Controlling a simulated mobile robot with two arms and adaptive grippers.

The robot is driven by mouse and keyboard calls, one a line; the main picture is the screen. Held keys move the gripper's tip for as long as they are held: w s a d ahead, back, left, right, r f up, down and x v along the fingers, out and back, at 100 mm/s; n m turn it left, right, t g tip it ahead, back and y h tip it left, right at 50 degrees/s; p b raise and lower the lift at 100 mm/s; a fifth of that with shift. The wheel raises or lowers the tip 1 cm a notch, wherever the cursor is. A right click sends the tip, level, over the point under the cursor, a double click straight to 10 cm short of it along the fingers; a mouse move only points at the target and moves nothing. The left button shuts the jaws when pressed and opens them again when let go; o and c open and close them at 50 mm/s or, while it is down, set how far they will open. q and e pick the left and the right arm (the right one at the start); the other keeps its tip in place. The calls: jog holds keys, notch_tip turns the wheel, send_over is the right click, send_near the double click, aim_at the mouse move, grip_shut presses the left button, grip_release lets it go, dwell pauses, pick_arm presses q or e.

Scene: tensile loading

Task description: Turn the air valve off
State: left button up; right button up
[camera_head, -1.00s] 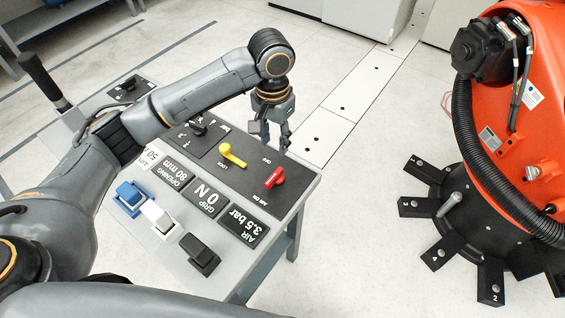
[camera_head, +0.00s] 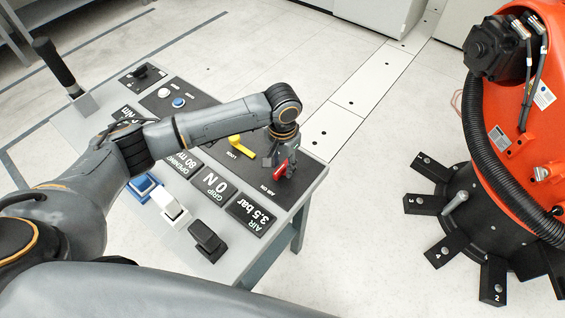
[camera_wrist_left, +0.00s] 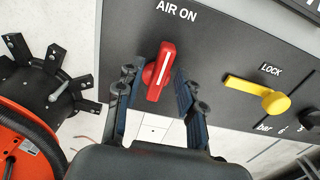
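The air valve is a red handle (camera_head: 281,168) on the dark top plate of the control desk, near its right end. It also shows in the left wrist view (camera_wrist_left: 158,74), beside the "AIR ON" label (camera_wrist_left: 176,11). My left gripper (camera_head: 277,158) is at the valve. In the left wrist view its fingers (camera_wrist_left: 160,92) are apart, one on each side of the red handle, with gaps visible. I cannot tell whether either finger touches it. The desk display (camera_head: 251,210) reads "AIR 3.5 bar". My right gripper is not in view.
A yellow lock lever (camera_head: 240,146) sits left of the valve; it also shows in the left wrist view (camera_wrist_left: 258,94). Blue (camera_head: 142,187), white (camera_head: 172,207) and black (camera_head: 207,240) rocker switches line the desk front. An orange robot (camera_head: 525,120) stands at the right.

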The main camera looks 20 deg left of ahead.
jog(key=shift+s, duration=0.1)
pick_arm(q)
grip_shut()
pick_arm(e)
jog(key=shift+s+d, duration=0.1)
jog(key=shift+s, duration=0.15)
